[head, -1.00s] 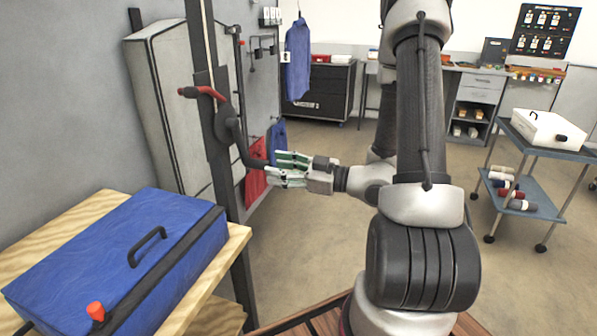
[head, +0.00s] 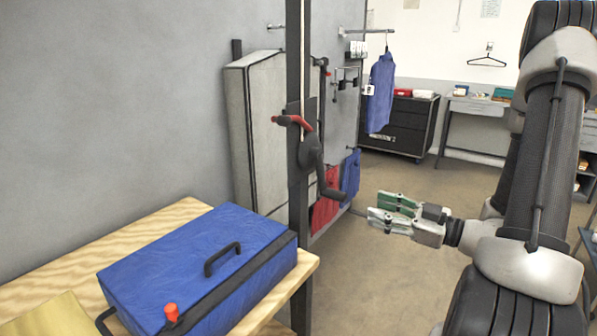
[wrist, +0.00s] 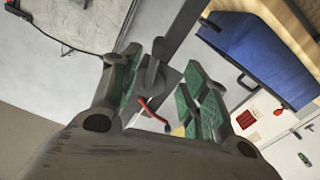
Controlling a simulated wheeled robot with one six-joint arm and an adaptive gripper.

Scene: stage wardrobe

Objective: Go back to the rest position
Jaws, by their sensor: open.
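My gripper (head: 392,211) is open and empty, with green finger pads, in the middle of the head view. It stands in free air to the right of the crank handle (head: 331,193) on the dark post (head: 298,220). A gap shows between the fingertips and the crank. In the wrist view my gripper (wrist: 165,95) has its fingers spread, with the post and crank hub (wrist: 152,75) seen between and beyond them. A red lever (head: 293,121) sits higher on the post.
A blue case (head: 190,265) with a black handle and an orange knob lies on a wooden table (head: 60,270) at left. A pale tall case (head: 255,140) leans by the wall. A blue garment (head: 380,90) hangs behind. Open floor (head: 400,260) lies below my gripper.

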